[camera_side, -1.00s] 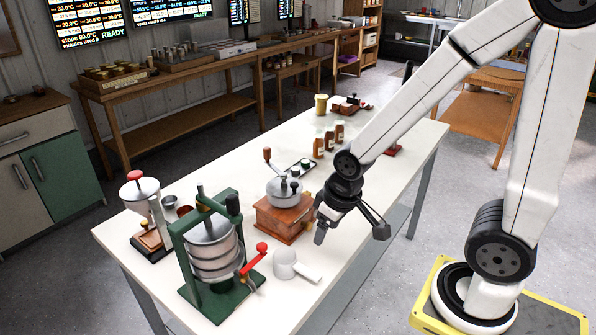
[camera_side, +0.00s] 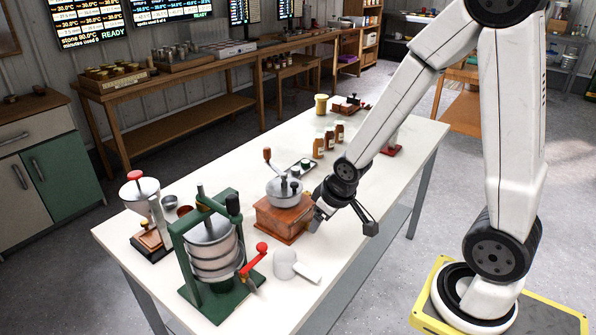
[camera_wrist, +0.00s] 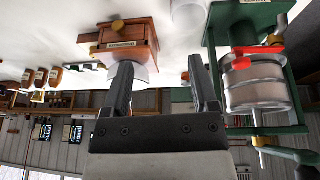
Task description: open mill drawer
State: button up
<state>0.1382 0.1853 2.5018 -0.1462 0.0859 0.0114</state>
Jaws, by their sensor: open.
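The mill (camera_side: 283,219) is a brown wooden box with a grey metal bowl and a crank with a wooden knob, standing upright on the white table. In the wrist view the mill (camera_wrist: 135,50) appears upside down. I cannot tell whether the drawer is fully closed. My gripper (camera_side: 343,224) is open and empty at the mill's right side. Its fingers (camera_wrist: 161,62) appear below the knob in the wrist view, and the knob is not between them. In the side view the drawer knob is hidden.
A green press (camera_side: 212,255) with a red-handled crank stands in front-left of the mill. A white cup with a handle (camera_side: 284,264) lies close to the mill. Several brown bottles (camera_side: 329,138) stand behind it. The table's right front edge (camera_side: 340,272) is clear.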

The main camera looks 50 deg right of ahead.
jog(key=w+d+f+t, duration=0.4)
jog(key=d+f, duration=0.6)
jog(key=shift+w+d+t+y, duration=0.25)
jog(key=shift+d+t+y, duration=0.15)
jog(key=shift+w+f, duration=0.1)
jog(key=shift+f, duration=0.1)
jog(key=shift+x, duration=3.8)
grip_shut()
jog(key=shift+r, duration=0.1)
